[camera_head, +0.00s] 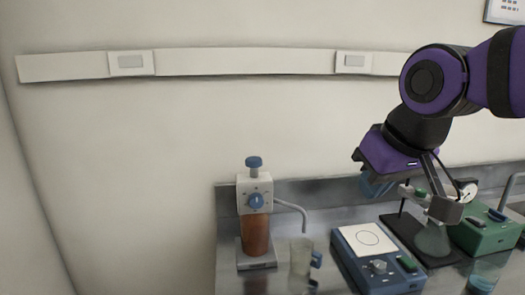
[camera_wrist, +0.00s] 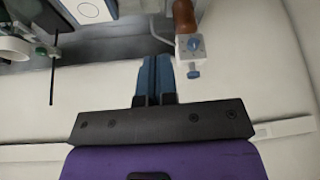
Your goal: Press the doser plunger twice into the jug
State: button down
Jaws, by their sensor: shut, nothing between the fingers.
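The doser (camera_head: 255,232) stands on the bench at left, with an amber bottle, a white head and a thin spout curving right. Its blue plunger knob (camera_head: 254,162) is up on top, and a second blue knob sits on the front. The jug (camera_head: 300,262), clear with a blue handle, stands below the spout end. My gripper (camera_head: 374,188) is to the right of the doser, above the bench, touching neither. In the wrist view, my gripper (camera_wrist: 157,60) has its blue fingers together with nothing between them, and the doser head (camera_wrist: 190,46) is beside them.
A blue device with a white plate (camera_head: 365,239) sits right of the jug. A stand with a flask (camera_head: 432,240) and a green device (camera_head: 482,236) are farther right, below my arm. A small beaker (camera_head: 483,277) is at the front right.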

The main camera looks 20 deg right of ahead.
jog(key=shift+w+r+m, duration=0.6)
jog(key=shift+w+r, duration=0.3)
jog(key=shift+w, duration=0.2)
notch_tip(320, 180, up, 5)
jog(key=m+g, duration=0.5)
jog(key=m, duration=1.4)
send_over(254, 159)
jog(key=shift+w+d+f, duration=0.1)
jog(key=shift+f, duration=0.1)
notch_tip(254, 159, down, 14)
jog(key=shift+r, duration=0.1)
